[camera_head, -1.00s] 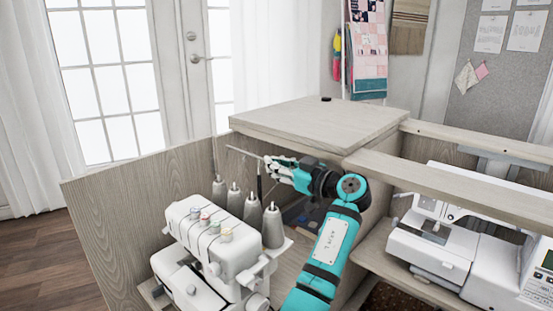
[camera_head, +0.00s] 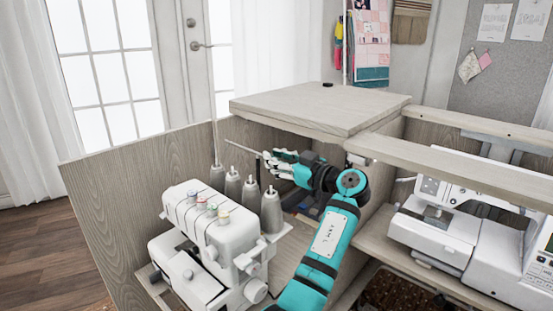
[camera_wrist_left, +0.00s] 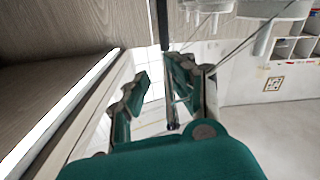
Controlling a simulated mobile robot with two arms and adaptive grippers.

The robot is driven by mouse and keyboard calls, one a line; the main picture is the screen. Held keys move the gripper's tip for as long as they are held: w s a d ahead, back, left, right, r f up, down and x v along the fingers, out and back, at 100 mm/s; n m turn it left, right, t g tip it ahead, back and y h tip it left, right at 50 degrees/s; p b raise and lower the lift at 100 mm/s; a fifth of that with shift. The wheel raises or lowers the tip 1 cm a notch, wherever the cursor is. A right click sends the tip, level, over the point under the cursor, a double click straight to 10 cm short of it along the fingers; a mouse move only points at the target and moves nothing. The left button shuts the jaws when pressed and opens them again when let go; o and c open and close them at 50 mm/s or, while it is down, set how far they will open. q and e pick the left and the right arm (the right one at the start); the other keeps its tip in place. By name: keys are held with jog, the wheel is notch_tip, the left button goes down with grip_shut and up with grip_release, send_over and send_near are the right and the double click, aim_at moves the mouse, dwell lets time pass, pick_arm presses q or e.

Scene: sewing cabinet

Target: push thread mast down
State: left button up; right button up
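The white overlock machine (camera_head: 210,232) stands in the cabinet at the lower left of the head view, with grey thread cones behind it. Its thread mast (camera_head: 241,147) shows as a thin crossbar above the cones, with a dark upright at its right end. My left gripper (camera_head: 276,162) is beside the upright near the bar's right end. In the left wrist view the fingers of my left gripper (camera_wrist_left: 158,95) are spread, with a dark rod between them. Contact with the mast cannot be told. My right gripper is not in view.
The cabinet's wooden top (camera_head: 320,105) lies behind my left gripper. A wooden side panel (camera_head: 140,185) stands left of the overlock machine. A white sewing machine (camera_head: 450,225) sits on the right shelf, beneath a wooden beam (camera_head: 450,172).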

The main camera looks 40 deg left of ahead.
pick_arm(q)
jog(key=shift+d+f, duration=0.25)
jog(key=shift+f, duration=0.3)
jog(key=s+d+r, duration=0.1)
jog(key=d, duration=1)
jog(key=shift+d, duration=0.35)
